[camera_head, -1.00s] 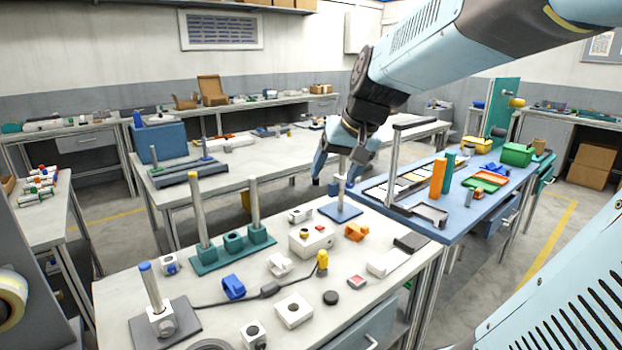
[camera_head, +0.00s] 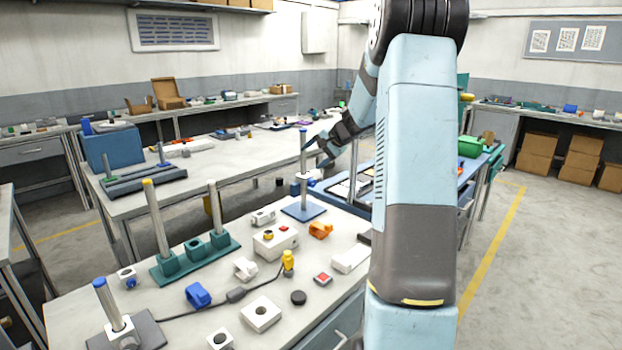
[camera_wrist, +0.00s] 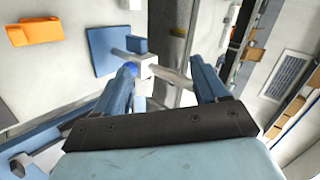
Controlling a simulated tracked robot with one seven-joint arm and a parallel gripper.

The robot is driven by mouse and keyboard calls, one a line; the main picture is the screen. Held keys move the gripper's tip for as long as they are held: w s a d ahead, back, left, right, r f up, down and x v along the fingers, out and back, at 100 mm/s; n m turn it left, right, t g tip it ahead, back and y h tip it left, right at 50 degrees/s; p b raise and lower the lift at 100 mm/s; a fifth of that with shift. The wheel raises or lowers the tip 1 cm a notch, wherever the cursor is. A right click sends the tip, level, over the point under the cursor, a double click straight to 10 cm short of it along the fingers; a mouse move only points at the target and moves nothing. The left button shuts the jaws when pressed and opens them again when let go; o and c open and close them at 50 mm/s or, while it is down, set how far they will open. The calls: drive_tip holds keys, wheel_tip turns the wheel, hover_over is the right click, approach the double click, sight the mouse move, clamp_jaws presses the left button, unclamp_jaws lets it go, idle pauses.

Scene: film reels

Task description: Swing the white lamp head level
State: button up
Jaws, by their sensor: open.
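A thin grey post with a blue tip stands on a blue square base (camera_head: 304,210) at the bench's far end. A small white piece (camera_head: 303,176) with blue parts is on the post, probably the lamp head. In the wrist view this white piece (camera_wrist: 145,67) is near the left finger, with the blue base (camera_wrist: 104,50) beyond it. The tilt is hard to judge. My gripper (camera_head: 317,160) is at the post from the right. In the wrist view my gripper (camera_wrist: 163,66) is open, with the post between its fingers; contact is unclear.
An orange clip (camera_head: 320,230) and a white box (camera_head: 277,241) with buttons lie near the base. A green rack (camera_head: 195,258) with upright posts stands to the left. A blue-topped table is partly hidden behind my arm at right.

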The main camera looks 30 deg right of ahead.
sight(317, 175)
drive_tip(key=w+d+f+m+t, duration=0.25)
drive_tip(key=w+d+f, duration=0.25)
drive_tip(key=d+f, duration=0.45)
drive_tip(key=shift+m+g+h, duration=0.3)
drive_tip(key=shift+m+g, duration=0.15)
drive_tip(key=x, duration=0.4)
drive_tip(key=d+x, duration=0.1)
drive_tip(key=x, duration=0.3)
drive_tip(key=w+r+x, duration=0.1)
drive_tip(key=x, duration=0.3)
drive_tip(key=shift+w+d, duration=0.15)
